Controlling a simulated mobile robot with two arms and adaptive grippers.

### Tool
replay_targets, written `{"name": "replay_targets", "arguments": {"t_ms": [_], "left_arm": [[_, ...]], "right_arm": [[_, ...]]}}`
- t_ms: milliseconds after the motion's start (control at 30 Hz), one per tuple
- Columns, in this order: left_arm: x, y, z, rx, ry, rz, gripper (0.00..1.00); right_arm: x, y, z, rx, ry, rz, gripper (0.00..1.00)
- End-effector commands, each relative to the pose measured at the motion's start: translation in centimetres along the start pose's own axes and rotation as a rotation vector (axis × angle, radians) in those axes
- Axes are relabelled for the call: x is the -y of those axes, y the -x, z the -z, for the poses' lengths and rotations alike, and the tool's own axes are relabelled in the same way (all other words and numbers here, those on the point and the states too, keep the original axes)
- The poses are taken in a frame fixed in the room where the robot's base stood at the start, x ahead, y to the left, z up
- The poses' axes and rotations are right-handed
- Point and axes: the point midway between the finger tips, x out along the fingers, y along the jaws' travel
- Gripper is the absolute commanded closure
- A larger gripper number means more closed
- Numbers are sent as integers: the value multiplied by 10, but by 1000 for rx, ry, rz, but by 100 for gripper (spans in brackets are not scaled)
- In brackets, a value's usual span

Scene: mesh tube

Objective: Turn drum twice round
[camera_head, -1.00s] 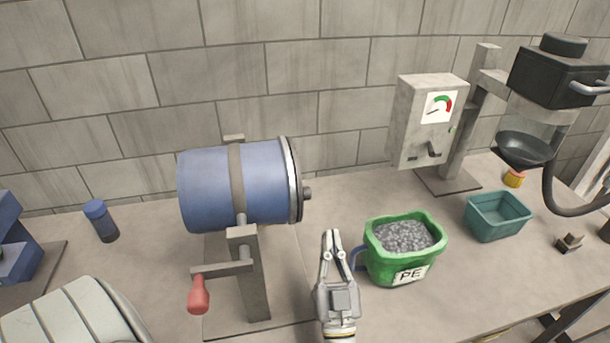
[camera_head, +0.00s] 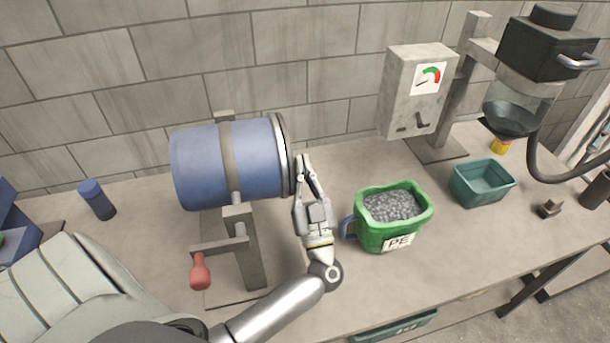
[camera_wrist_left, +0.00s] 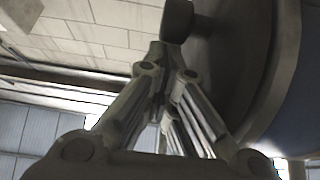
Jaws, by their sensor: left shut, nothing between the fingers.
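The blue drum (camera_head: 205,168) lies on its side on a grey stand (camera_head: 250,262), with a metal rim and lid at its right end. A crank with a red handle (camera_head: 200,271) hangs at the front of the stand. My left gripper (camera_head: 302,163) is shut and empty, at the drum's lid end. It covers the lid's knob in the head view. In the left wrist view the fingertips (camera_wrist_left: 160,50) are close to a dark knob (camera_wrist_left: 177,20) on the lid; I cannot tell whether they touch. My right gripper is not in view.
A green tub of grey granules (camera_head: 388,246) marked PE stands just right of my left gripper. A teal bin (camera_head: 462,189), a gauge box (camera_head: 400,110) and a black machine (camera_head: 530,50) are farther right. A blue-capped bottle (camera_head: 97,198) stands left.

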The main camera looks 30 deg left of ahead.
Motion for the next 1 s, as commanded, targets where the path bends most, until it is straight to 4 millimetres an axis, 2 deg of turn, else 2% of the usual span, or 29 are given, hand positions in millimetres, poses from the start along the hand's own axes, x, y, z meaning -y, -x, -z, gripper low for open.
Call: {"name": "replay_targets", "arguments": {"t_ms": [433, 1000], "left_arm": [[0, 1, -2, 1, -13, -8, 100], [4, 11, -18, 5, -130, -82, 100]], "right_arm": [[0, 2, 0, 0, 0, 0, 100], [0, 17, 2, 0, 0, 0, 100]]}}
